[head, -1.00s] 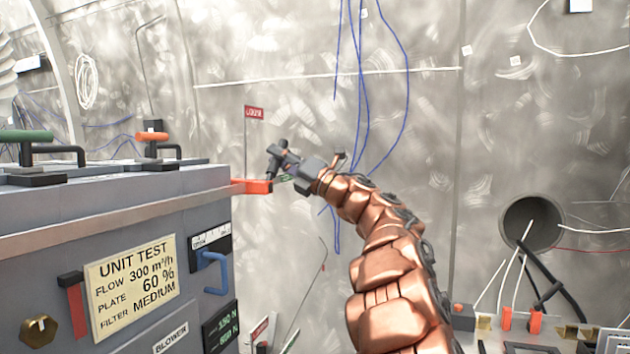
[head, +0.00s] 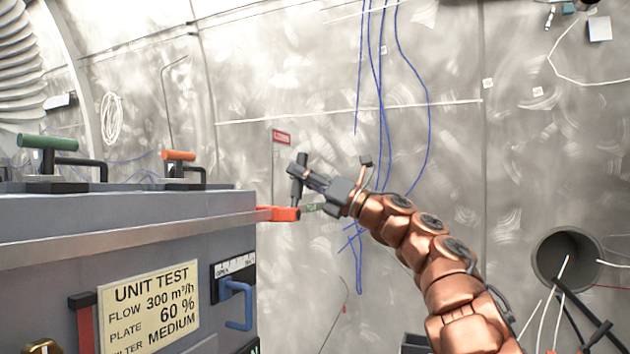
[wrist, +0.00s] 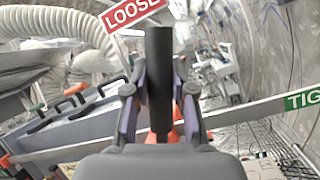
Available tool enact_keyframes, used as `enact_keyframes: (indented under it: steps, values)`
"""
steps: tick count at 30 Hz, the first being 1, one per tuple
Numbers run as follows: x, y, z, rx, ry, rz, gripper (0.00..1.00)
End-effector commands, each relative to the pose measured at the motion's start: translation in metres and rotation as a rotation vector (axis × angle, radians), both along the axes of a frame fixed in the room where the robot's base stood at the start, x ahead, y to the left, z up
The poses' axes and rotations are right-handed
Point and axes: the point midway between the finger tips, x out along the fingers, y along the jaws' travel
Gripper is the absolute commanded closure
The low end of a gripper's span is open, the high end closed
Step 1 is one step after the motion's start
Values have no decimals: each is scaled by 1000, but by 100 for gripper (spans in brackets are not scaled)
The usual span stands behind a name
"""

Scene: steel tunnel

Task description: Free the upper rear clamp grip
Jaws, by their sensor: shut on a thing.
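The clamp has an orange-red body (head: 285,213) at the far top corner of the grey unit (head: 130,235). Its dark grip (wrist: 159,80) stands upright in the wrist view, between my fingers with their purple pads. My gripper (head: 299,177) is shut on this grip, just above the orange-red body in the head view. The orange-red body is mostly hidden behind the grip in the wrist view. A red LOOSE sign (wrist: 132,12) is at the upper left there, and a green sign reading TIG (wrist: 303,99) is cut off at the right edge.
A green handle (head: 47,143) and an orange handle (head: 179,155) stand on the unit's top. A blue handle (head: 238,300) sticks out of its side. Blue cables (head: 383,100) hang along the wall behind my gripper. A round wall opening (head: 565,260) with cables is at right.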

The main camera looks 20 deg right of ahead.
Motion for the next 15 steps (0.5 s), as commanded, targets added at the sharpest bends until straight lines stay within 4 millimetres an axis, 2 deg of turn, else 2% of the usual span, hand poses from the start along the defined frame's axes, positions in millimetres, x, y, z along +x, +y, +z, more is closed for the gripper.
enact_keyframes:
  steps: [6, 15]
  values:
    - [-2, 12, 2, -14, -22, 14, 100]
    - [-3, 15, 3, -19, -27, 16, 100]
